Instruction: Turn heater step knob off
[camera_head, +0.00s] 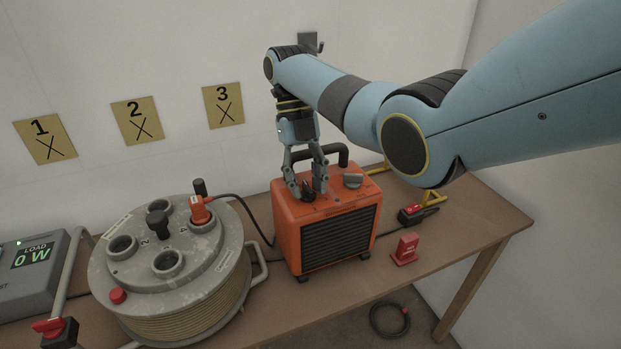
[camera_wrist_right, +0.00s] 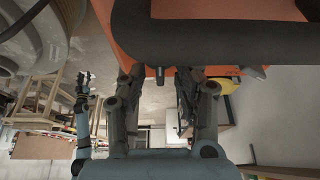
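The orange heater (camera_head: 325,225) stands on the wooden bench, its dark grille facing front. Its top carries two dark knobs. The left knob (camera_head: 307,186) is partly hidden by my right gripper's fingers, and the right knob (camera_head: 353,180) is in clear view. My right gripper (camera_head: 310,191) points down over the left knob with its fingers apart, one on each side. In the right wrist view a small dark peg (camera_wrist_right: 160,76) shows between the parted fingers, with gaps beside it. I cannot tell whether the fingers touch the knob. My left gripper is out of the head view; a small blue arm shows in the wrist view.
A grey cable reel (camera_head: 215,245) with an orange plug (camera_head: 200,212) stands left of the heater. A load meter (camera_head: 30,275) reads 0 W. A red block (camera_head: 405,249) and a dark-and-red connector (camera_head: 418,213) lie to the right. The heater's black handle (camera_head: 343,154) is behind the fingers.

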